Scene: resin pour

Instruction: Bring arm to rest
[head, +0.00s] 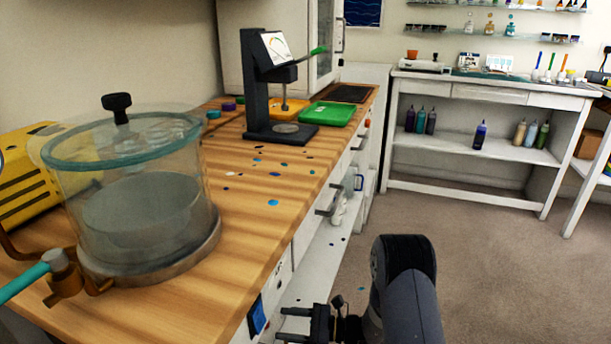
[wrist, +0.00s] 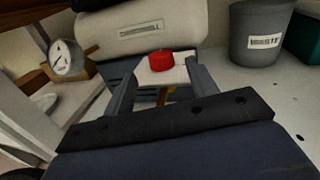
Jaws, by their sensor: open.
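My gripper (head: 292,324) is low in the head view, beside the front of the wooden workbench (head: 250,245) and below its top. My dark arm reaches down to it from the right. In the wrist view my gripper (wrist: 162,78) has its two fingers wide apart, with nothing gripped. A red cap (wrist: 160,62) on a pale object shows beyond and between the fingers. I cannot tell how far it is from them.
The wrist view shows a grey waste bin (wrist: 260,35), a round gauge (wrist: 66,57) and a labelled grey case (wrist: 140,30). On the bench stand a glass vacuum chamber (head: 130,195), a black press (head: 262,95) and a green tray (head: 327,114). Open carpet (head: 500,260) lies right.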

